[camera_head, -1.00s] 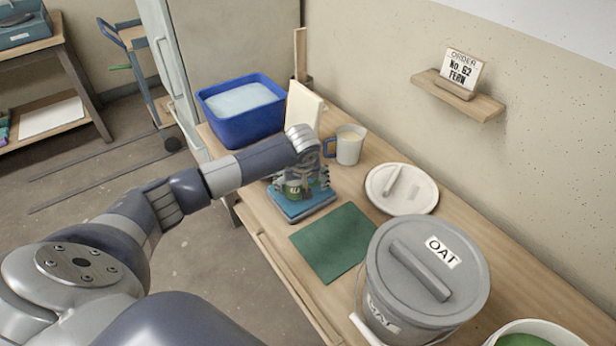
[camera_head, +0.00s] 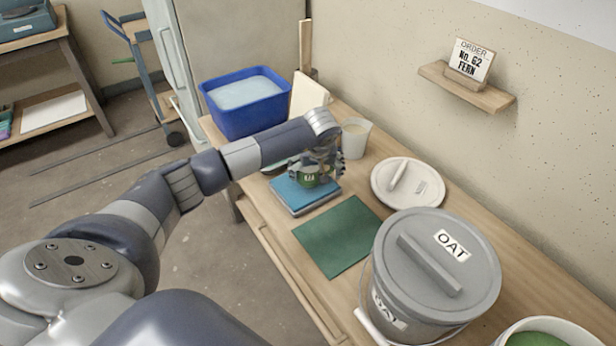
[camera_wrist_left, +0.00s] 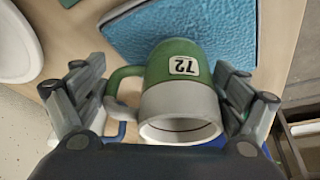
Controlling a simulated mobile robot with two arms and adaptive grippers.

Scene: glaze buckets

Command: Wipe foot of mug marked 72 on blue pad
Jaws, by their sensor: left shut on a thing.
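The mug marked 72 (camera_wrist_left: 178,75) has a green part with a white label and a grey part; its open mouth faces the left wrist camera. My left gripper (camera_head: 327,172) is shut on it, with fingers on either side in the left wrist view (camera_wrist_left: 165,98). In the head view, only part of the green mug (camera_head: 314,180) shows below the gripper. The blue pad (camera_head: 303,196) lies on the table, just in front of the mug; it also shows behind the mug in the wrist view (camera_wrist_left: 215,28). Contact between mug and pad cannot be told. My right gripper is out of view.
A blue tub (camera_head: 232,122) stands at the back, near a pale cup (camera_head: 356,139). A green mat (camera_head: 338,238), a white round lid (camera_head: 420,187) and a grey OAT bucket (camera_head: 400,247) stand nearer. A wall shelf (camera_head: 490,97) holds an order card (camera_head: 472,60).

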